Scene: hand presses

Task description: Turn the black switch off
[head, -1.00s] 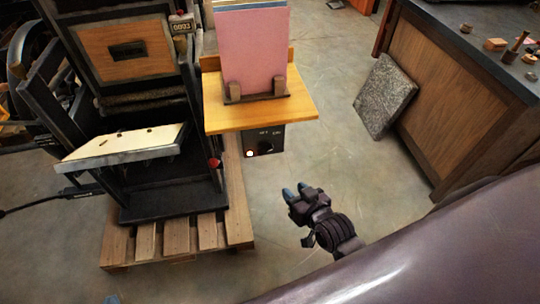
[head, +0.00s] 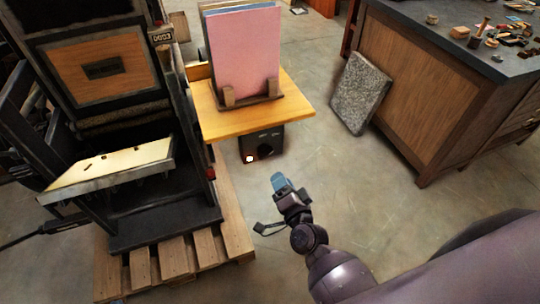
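The black switch (head: 265,151) is a dark round knob on the front of a small black box (head: 262,142) under the wooden shelf. A white light (head: 250,158) glows beside it, on its left. The small lettering above the knob is too blurred to read. My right gripper (head: 279,182) is below the box in the picture, apart from the switch, with its blue fingertips pointing up toward it. The fingertips overlap in this view, so I cannot tell whether they are apart. Nothing shows held in them. My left gripper is not in view.
The wooden shelf (head: 240,121) juts out above the box and holds pink and coloured boards (head: 246,52). A dark press (head: 92,120) stands on a wooden pallet (head: 205,247) at left. A stone slab (head: 361,92) leans on a workbench (head: 440,100) at right. Open floor lies between.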

